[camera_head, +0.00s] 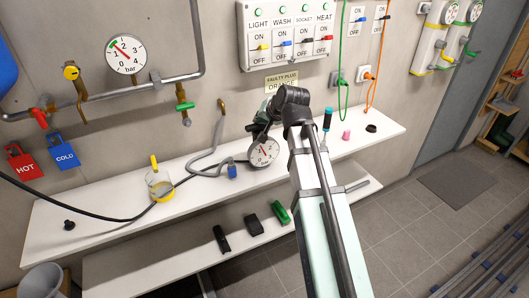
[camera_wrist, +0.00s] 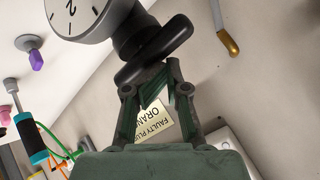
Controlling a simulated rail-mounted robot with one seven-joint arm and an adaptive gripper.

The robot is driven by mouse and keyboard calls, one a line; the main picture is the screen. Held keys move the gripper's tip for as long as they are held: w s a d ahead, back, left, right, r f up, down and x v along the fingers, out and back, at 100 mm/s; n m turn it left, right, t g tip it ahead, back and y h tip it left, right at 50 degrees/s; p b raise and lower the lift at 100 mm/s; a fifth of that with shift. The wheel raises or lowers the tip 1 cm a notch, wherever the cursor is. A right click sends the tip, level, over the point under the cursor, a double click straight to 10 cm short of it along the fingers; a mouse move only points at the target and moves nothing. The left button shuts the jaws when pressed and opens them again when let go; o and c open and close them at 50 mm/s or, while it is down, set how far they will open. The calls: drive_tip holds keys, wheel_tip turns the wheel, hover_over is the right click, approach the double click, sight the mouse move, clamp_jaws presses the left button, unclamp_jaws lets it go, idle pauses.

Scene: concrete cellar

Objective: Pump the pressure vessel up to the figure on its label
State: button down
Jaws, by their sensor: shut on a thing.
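My gripper (camera_wrist: 154,78) is shut on a dark, rounded handle-like piece (camera_wrist: 155,52), just beyond the fingertips in the wrist view. A round white gauge (camera_head: 263,151) with a dark rim is beside my gripper above the white shelf in the head view. It also shows in the wrist view (camera_wrist: 76,16), cut off by the top edge. Its exact reading is too small to tell. My arm hides part of this spot in the head view. I cannot tell which thing is the pressure vessel, and no pressure label is readable.
A wall gauge (camera_head: 125,54) marked in bar hangs by the pipes. The shelf (camera_head: 110,195) holds a beaker (camera_head: 160,185), a hose (camera_head: 205,158) and a teal-and-black tool (camera_head: 327,119). A "FAULTY PLUG ORANGE" sign (camera_head: 281,82) is behind my gripper.

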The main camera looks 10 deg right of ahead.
sight(258, 125)
drive_tip(key=shift+s+a+f+g, duration=0.15)
drive_tip(key=shift+s+f, duration=0.15)
drive_tip(key=shift+f, duration=0.2)
drive_tip(key=shift+s+a+f+g, duration=0.15)
drive_tip(key=shift+s+f, duration=0.1)
drive_tip(key=shift+f, duration=0.2)
drive_tip(key=shift+w+a+r+p, duration=0.1)
drive_tip(key=shift+w+r+p, duration=0.05)
drive_tip(key=shift+r+p, duration=0.45)
drive_tip(key=shift+w+a+r+p, duration=0.1)
drive_tip(key=shift+w+r+p, duration=0.05)
drive_tip(key=shift+r+p, duration=0.4)
wheel_tip(258, 125, up, 3)
drive_tip(key=shift+w+f+p, duration=0.1)
drive_tip(key=shift+f+p, duration=0.05)
drive_tip(key=shift+p, duration=0.7)
drive_tip(key=shift+w+d+r+p, duration=0.15)
drive_tip(key=shift+r+p, duration=0.3)
drive_tip(key=shift+r, duration=0.3)
